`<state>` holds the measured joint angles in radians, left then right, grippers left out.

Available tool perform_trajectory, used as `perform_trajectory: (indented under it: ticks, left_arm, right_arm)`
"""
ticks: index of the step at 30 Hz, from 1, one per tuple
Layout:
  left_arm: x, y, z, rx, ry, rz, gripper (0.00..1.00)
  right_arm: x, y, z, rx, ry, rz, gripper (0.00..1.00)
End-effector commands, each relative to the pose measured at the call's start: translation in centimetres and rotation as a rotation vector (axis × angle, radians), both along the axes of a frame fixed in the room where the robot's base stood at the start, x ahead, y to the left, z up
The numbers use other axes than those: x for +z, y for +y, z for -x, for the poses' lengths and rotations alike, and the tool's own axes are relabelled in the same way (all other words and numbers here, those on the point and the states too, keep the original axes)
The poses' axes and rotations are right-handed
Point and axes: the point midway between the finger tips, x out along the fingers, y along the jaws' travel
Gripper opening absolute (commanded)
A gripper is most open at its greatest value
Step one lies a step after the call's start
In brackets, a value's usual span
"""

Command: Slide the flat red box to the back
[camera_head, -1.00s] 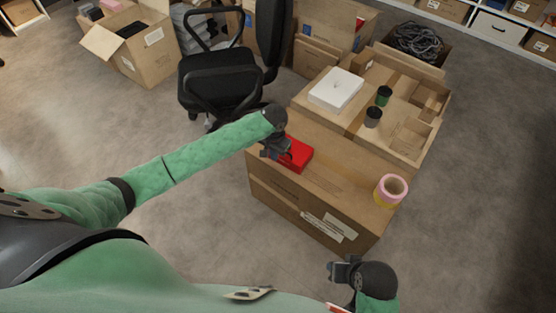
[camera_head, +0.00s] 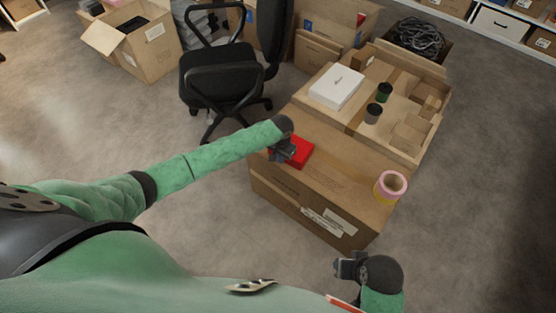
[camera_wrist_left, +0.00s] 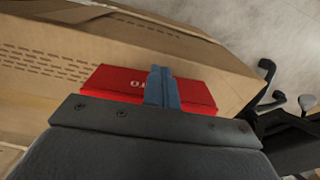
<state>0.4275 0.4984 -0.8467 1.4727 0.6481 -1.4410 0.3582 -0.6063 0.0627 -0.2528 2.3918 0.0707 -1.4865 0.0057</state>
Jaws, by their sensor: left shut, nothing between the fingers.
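The flat red box (camera_head: 298,151) lies on top of the near closed carton (camera_head: 318,178), toward its left end. It also shows in the left wrist view (camera_wrist_left: 115,82), with pale lettering on its face. My left gripper (camera_head: 279,152) is at the left side of the red box in the head view and partly covers it. In the left wrist view its fingers (camera_wrist_left: 162,88) are together, with nothing between them, and overlap the box; I cannot tell if they touch it. My right gripper (camera_head: 344,268) is low in front of the carton, away from the box; its fingers are too small to read.
A pink and yellow tape roll (camera_head: 390,186) stands at the carton's right end. A black office chair (camera_head: 220,75) stands at the back left.

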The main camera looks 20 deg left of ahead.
Motion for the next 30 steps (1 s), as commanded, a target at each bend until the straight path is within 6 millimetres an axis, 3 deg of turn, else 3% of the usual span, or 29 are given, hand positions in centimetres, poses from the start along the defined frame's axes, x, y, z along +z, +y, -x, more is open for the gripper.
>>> perform_trajectory:
  ticks: [14, 24, 30]
  left_arm:
    - [0.1, -0.4, -1.0, 0.001, -0.001, 0.0, 0.0]
    - [0.0, -2.4, -7.4, 0.001, -0.002, 0.002, 0.0]
    - [-0.2, -3.7, -11.4, 0.001, -0.001, 0.001, 0.0]
  right_arm:
    - [0.4, 0.1, -0.1, -0.001, -0.004, -0.003, 0.36]
    - [1.1, -0.3, -0.1, -0.006, 0.0, 0.005, 0.36]
    - [0.1, 0.3, -0.4, -0.004, -0.014, -0.011, 0.36]
